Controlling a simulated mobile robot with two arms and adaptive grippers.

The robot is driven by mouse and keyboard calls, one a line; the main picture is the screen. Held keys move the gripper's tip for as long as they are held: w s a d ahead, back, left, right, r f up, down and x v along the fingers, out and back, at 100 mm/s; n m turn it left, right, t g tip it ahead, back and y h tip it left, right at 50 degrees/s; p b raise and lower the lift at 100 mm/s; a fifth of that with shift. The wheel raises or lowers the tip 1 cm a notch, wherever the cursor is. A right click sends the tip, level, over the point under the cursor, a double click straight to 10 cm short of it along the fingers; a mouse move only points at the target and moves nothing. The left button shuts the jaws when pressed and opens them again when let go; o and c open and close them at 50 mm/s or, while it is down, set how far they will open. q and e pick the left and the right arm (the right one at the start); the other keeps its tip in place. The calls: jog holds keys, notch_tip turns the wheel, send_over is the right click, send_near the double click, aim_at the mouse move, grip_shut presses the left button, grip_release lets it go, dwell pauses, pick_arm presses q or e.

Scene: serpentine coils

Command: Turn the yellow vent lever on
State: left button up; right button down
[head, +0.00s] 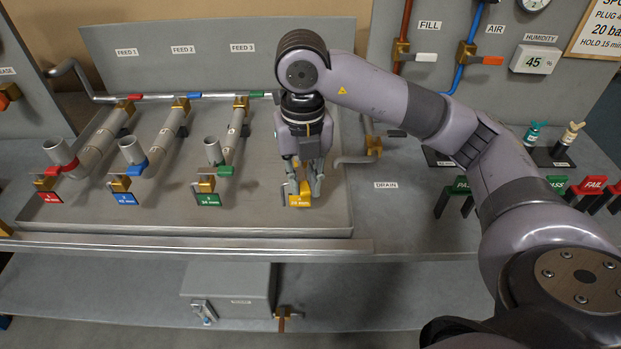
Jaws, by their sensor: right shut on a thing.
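The yellow vent lever (300,201) is at the front right of the raised metal tray, in line with the red, blue and green valve levers. My right gripper (304,190) points down over it from above, with its fingers shut on it. The fingers and palm hide the upper part of the lever and the valve and pipe behind it, so its angle is hard to tell. My left gripper is not in view.
Three feed pipes with red (50,196), blue (122,198) and green (208,199) tags stand to the left on the tray (170,222). A bent pipe (352,161) is close on the right. The bench (420,215) near the DRAIN label is clear.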

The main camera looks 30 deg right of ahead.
jog(key=shift+w+a+r+m, duration=0.15)
jog(key=shift+a+m, duration=0.1)
jog(key=shift+m, duration=0.45)
jog(key=shift+w+a+f+m, duration=0.1)
jog(key=shift+w+a+m, duration=0.1)
jog(key=shift+m, duration=0.5)
jog(key=c, duration=1.5)
grip_release()
jog(key=shift+r, duration=0.1)
notch_tip(320, 180, up, 12)
jog(key=shift+f, duration=0.1)
jog(key=shift+s+f, duration=0.1)
